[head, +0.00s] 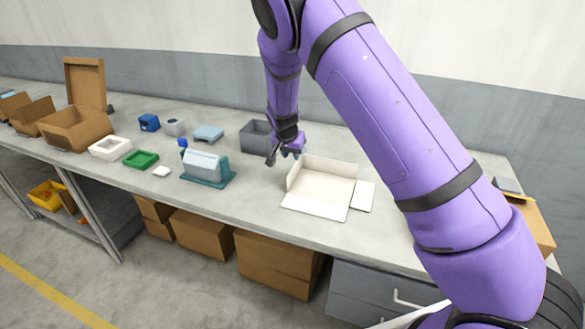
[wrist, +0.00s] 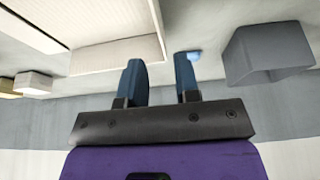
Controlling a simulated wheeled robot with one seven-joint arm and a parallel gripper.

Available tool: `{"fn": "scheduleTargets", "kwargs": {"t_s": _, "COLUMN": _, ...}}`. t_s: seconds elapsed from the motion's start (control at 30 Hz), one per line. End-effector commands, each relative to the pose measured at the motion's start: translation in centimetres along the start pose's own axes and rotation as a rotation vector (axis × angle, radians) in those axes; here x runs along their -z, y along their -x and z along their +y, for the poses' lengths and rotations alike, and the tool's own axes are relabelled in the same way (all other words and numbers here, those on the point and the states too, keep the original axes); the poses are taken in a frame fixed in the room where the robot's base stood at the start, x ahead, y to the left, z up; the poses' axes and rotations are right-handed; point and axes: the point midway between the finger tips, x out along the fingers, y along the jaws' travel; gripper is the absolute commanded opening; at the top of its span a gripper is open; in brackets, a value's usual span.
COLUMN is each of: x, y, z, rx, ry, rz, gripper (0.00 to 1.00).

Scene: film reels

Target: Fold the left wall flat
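A white open box (head: 325,185) lies on the bench in the head view. Its left wall (head: 295,174) and back wall (head: 332,166) stand up. Its front flap (head: 314,207) and right flap (head: 364,196) lie flat outward. My gripper (head: 285,154) is beside the box's back left corner, at the left wall's outer side. In the wrist view, my gripper (wrist: 158,62) shows two blue fingers spread with nothing between them. A pale box wall (wrist: 115,55) is close beyond the left finger; whether they touch is unclear.
A grey bin (head: 256,135) stands close behind my gripper, also seen in the wrist view (wrist: 265,55). A teal stand with a pale block (head: 206,170) is to the left. Cardboard boxes (head: 76,128) are at far left. Bench between stand and white box is clear.

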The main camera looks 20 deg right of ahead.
Motion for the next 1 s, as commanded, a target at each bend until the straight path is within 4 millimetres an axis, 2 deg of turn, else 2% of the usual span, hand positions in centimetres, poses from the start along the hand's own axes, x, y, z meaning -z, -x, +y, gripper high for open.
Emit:
{"fn": "scheduleTargets", "kwargs": {"t_s": 0.3, "x": 0.0, "y": -5.6, "z": 0.1, "rx": -0.002, "ry": 0.0, "rz": -0.001, "gripper": 0.3}}
{"fn": "scheduleTargets", "kwargs": {"t_s": 0.5, "x": 0.0, "y": -8.3, "z": 0.1, "rx": 0.0, "ry": 0.0, "rz": -0.001, "gripper": 0.3}}
{"fn": "scheduleTargets", "kwargs": {"t_s": 0.7, "x": 0.0, "y": -9.5, "z": 0.1, "rx": 0.0, "ry": 0.0, "rz": -0.001, "gripper": 0.3}}
{"fn": "scheduleTargets", "kwargs": {"t_s": 0.97, "x": 0.0, "y": -9.6, "z": 0.0, "rx": 0.001, "ry": 0.0, "rz": -0.001, "gripper": 0.3}}
{"fn": "scheduleTargets", "kwargs": {"t_s": 1.0, "x": 0.0, "y": -9.6, "z": 0.0, "rx": 0.001, "ry": 0.0, "rz": -0.001, "gripper": 0.28}}
